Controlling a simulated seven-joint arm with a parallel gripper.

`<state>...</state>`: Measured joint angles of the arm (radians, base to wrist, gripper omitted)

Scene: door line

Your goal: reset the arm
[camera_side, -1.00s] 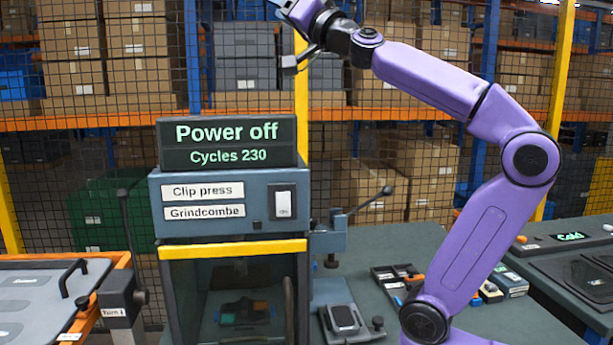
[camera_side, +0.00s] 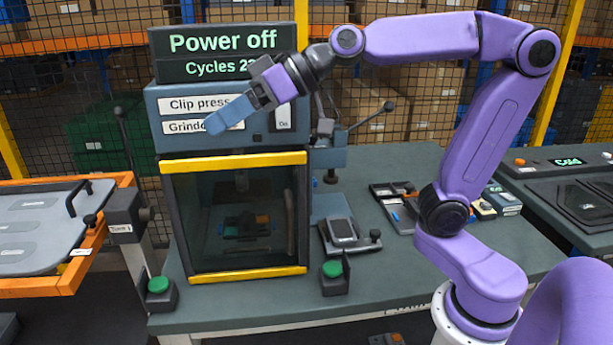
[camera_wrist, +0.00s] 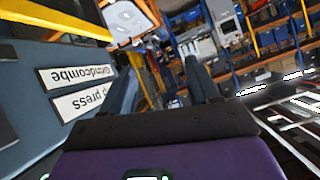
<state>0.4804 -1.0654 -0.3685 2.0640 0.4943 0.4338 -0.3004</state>
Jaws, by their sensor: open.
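My gripper (camera_side: 228,115) is in front of the upper face of the clip press (camera_side: 155,140), pointing left and down in the side view. It partly covers the press's labels and the lower edge of its sign (camera_side: 222,50), which reads "Power off". In the wrist view my gripper's two blue fingers (camera_wrist: 165,82) stand apart with nothing between them. The press labels (camera_wrist: 80,90) show upside down at left there. A white rocker switch (camera_side: 283,117) is on the press face, right of my gripper. I cannot tell whether my fingers touch the press.
The press has a glass front (camera_side: 235,215) with a dark fixture behind it. Green buttons (camera_side: 158,285) (camera_side: 333,269) stand on the bench before it. A lever press (camera_side: 332,155) is at right. An orange-framed tray (camera_side: 45,230) is left. Bench right of the press holds small trays (camera_side: 393,200).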

